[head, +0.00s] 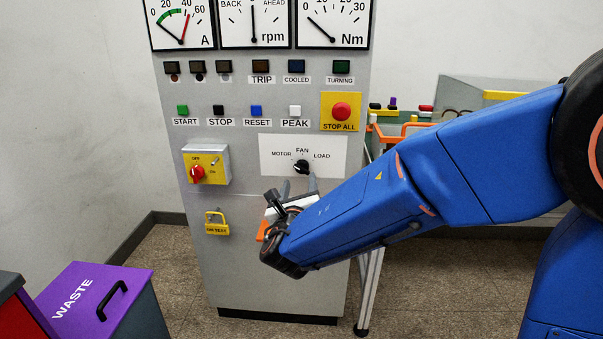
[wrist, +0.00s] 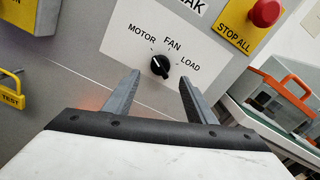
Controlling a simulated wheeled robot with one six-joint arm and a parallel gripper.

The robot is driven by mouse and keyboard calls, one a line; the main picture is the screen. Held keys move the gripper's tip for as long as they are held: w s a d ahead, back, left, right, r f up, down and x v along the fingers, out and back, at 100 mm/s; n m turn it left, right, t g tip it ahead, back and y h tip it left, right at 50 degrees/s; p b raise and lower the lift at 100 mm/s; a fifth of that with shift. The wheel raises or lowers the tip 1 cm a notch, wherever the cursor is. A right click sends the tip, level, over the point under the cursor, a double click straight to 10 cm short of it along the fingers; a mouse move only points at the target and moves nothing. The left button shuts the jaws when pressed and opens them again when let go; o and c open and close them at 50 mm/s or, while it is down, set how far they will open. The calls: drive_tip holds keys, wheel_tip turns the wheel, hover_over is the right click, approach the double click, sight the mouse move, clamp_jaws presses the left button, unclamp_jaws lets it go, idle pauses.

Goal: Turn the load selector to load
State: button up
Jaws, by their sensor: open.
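The load selector is a black round knob (head: 301,167) on a white plate (head: 270,157) marked MOTOR, FAN and LOAD. FAN is above it, MOTOR upper left and LOAD upper right. The knob also shows in the wrist view (wrist: 160,66), with a small pale mark on it; I cannot tell surely which label it points to. My gripper (head: 298,183) is open and empty, just below and in front of the knob in the head view. In the wrist view its two grey fingers (wrist: 159,79) reach toward the plate, with the knob between and slightly beyond their tips, apparently untouched.
A red STOP ALL button (head: 341,111) sits upper right of the selector. A red rotary switch (head: 197,173) and a yellow ON TEST handle (head: 216,224) are to the left. A purple WASTE bin (head: 92,290) stands lower left.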

sight(302, 171)
drive_tip(key=w, duration=0.7)
drive_tip(key=shift+w+d, duration=0.15)
